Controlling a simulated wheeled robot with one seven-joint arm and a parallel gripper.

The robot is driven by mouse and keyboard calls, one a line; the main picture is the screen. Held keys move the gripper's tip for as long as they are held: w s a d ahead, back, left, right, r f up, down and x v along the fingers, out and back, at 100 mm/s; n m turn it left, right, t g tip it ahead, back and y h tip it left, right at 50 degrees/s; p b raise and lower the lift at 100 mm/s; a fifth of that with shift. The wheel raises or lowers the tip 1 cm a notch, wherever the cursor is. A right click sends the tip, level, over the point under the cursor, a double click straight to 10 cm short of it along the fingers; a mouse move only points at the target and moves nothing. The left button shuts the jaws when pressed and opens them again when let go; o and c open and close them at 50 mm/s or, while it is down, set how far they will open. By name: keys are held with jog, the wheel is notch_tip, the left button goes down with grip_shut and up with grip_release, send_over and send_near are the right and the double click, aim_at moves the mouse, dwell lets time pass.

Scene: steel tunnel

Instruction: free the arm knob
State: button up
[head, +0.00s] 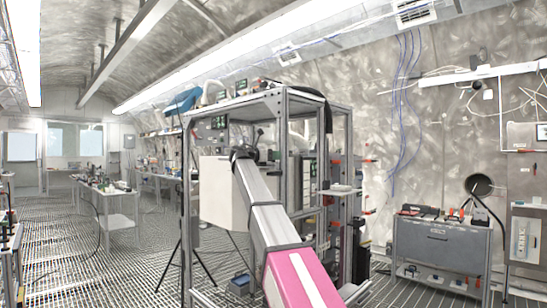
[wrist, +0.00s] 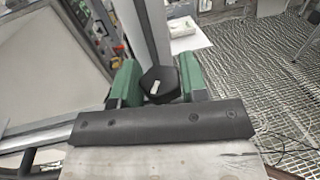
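A black knob (wrist: 167,82) with several flat sides and a short white mark shows in the wrist view, in front of a grey metal post (wrist: 153,32). My gripper (wrist: 157,76) has one green finger on the left and one on the right of the knob. Both fingers look close against its sides; whether they press on it or leave a small gap, I cannot tell. In the head view my arm reaches up to a metal frame (head: 187,230), and its dark wrist hides the knob and the fingers.
A pale panel (head: 216,192) stands in the frame behind my wrist. A grey cabinet (head: 440,245) with tools on top stands at the right wall. Small worktables (head: 120,218) stand at the left. Grated floor (head: 90,270) lies open between them and the frame.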

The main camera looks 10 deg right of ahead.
jog(key=shift+s+n+t, duration=0.1)
jog(key=shift+n+t, duration=0.2)
jog(key=shift+t, duration=0.2)
jog(key=shift+c, duration=0.3)
jog(key=n+t+y, duration=0.2)
jog(key=t, duration=0.1)
jog(key=shift+s+n+y, duration=0.1)
jog(key=shift+n+y, duration=0.2)
jog(key=shift+y, duration=0.1)
jog(key=shift+n+t+y, duration=2.1)
jog(key=shift+y, duration=0.5)
jog(key=o, duration=0.9)
